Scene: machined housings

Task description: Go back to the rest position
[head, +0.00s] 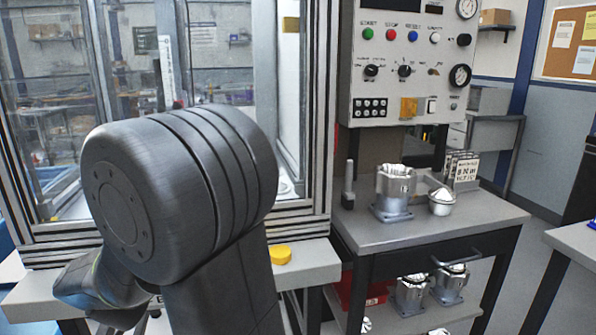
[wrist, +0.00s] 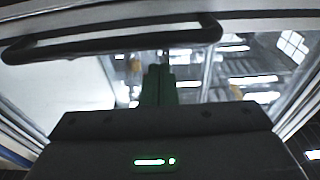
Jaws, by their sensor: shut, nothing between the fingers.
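My gripper (wrist: 160,72) shows in the wrist view with its dark green fingers together and nothing between them. A dark bar handle (wrist: 110,45) runs across the top of that view, beyond the fingers. I cannot tell the gap between them. In the head view my arm fills the left foreground, and the gripper is not clearly seen there.
A framed glass enclosure (head: 322,120) stands behind my arm. A control panel (head: 408,60) hangs above the grey bench (head: 425,232). More housings (head: 411,292) sit on the shelf below. Floor shows at the right.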

